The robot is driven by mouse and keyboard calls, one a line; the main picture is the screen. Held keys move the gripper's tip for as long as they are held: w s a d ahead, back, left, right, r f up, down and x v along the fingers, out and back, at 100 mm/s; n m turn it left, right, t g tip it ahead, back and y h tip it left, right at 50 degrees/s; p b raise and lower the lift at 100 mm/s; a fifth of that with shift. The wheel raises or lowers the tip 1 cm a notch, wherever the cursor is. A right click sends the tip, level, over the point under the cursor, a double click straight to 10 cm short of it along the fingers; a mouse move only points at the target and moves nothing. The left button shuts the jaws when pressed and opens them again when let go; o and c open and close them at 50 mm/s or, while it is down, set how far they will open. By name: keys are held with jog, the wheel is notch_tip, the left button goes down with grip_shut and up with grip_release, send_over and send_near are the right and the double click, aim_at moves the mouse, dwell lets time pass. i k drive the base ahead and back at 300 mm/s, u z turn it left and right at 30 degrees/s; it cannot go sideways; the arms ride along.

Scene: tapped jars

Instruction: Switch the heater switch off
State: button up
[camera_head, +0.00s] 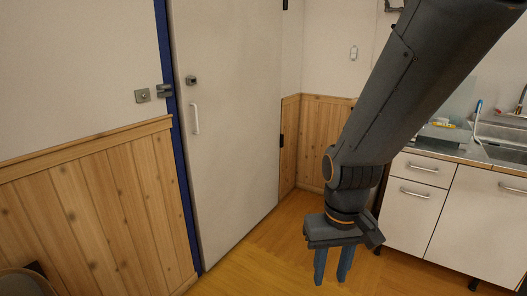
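No switch in view is marked as the heater's. A small square metal plate with a knob or button (142,96) is on the white wall left of the door; I cannot tell whether it is a switch. A small pale fitting (354,52) on the back wall could be a switch, but it is too small to read its state. My gripper (331,278) points down over the wooden floor, well apart from both. Its two blue fingers have a gap between them, with nothing visible in it.
A white door (235,130) with a handle (195,119) stands shut in a blue frame. A dark latch (164,90) sits at its edge. White cabinets (412,205) with a sink (500,128) stand at right. Floor (265,258) is clear before the door. A round object (25,284) is at lower left.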

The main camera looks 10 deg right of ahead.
aim_at(354, 51)
jog(key=z, duration=0.4)
jog(key=i, duration=2.8)
jog(key=u, duration=0.55)
jog(key=i, duration=0.75)
jog(key=z, duration=0.7)
jog(key=i, duration=0.75)
jog(key=z, duration=0.8)
